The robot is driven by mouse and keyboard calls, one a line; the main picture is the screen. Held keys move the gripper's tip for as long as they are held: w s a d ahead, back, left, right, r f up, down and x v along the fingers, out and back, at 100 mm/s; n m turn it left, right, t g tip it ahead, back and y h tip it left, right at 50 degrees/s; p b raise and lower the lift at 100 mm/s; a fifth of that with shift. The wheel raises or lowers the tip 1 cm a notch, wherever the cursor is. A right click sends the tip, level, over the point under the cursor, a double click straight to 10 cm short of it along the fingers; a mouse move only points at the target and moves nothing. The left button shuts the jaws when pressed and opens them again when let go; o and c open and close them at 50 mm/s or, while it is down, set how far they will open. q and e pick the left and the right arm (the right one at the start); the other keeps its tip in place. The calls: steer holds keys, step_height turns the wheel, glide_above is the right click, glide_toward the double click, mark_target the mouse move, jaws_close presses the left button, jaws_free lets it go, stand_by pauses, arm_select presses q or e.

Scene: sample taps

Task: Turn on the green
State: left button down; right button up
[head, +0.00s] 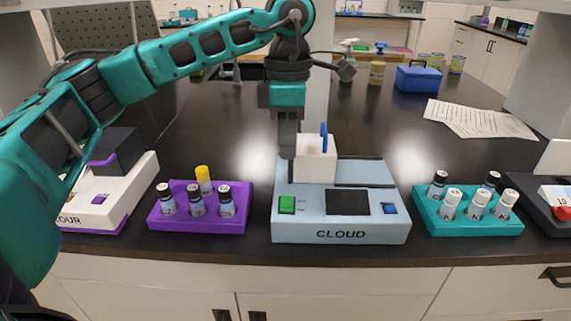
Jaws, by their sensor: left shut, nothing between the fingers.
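A blue button (390,209) is on the right of the panel. My left gripper (288,152) points down above the back left of the device, behind and above the green switch and apart from it. It is shut and empty, close to the left side of a white block (315,160) with a blue upright piece. My right gripper is not in view.
A purple rack (160,219) with vials stands left of the device, and a teal rack (425,221) with vials stands right. A white device (138,184) is far left; a dark one with a red button (562,214) is far right. Papers (480,118) lie behind.

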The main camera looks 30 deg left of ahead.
arm_select(q)
steer(key=r, duration=0.5)
steer(key=shift+w+a, duration=0.15)
steer(key=shift+w, duration=0.1)
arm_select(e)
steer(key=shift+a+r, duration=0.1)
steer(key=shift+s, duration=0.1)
